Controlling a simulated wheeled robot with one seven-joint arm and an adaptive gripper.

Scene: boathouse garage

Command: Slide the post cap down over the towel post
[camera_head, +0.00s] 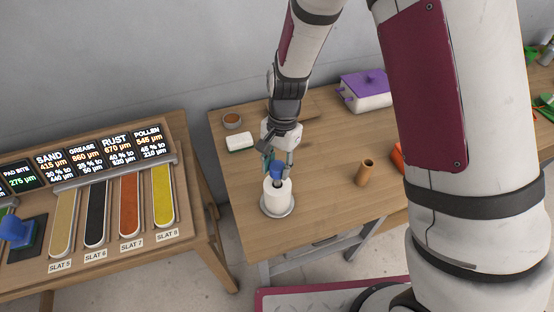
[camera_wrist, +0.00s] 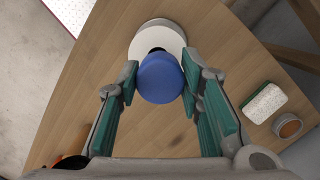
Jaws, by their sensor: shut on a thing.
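The blue post cap (camera_head: 277,172) is between the fingers of my gripper (camera_head: 277,163), which is shut on it. It also shows in the wrist view (camera_wrist: 160,78) between the green finger pads. A white towel roll (camera_head: 278,201) stands upright on a round grey base (camera_head: 288,212) near the table's front left edge. The cap is just above the roll's top, close to its dark centre. In the wrist view the cap covers part of the roll (camera_wrist: 158,33) and its centre. The post itself is mostly hidden, and I cannot tell whether the cap touches it.
On the wooden table (camera_head: 320,210), a white-and-green sponge (camera_head: 240,142) and a small bowl (camera_head: 232,120) lie behind the roll. A brown cup (camera_head: 365,172) and a purple-lidded box (camera_head: 366,90) stand to the right. A display bench with slats (camera_head: 130,213) is at left.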

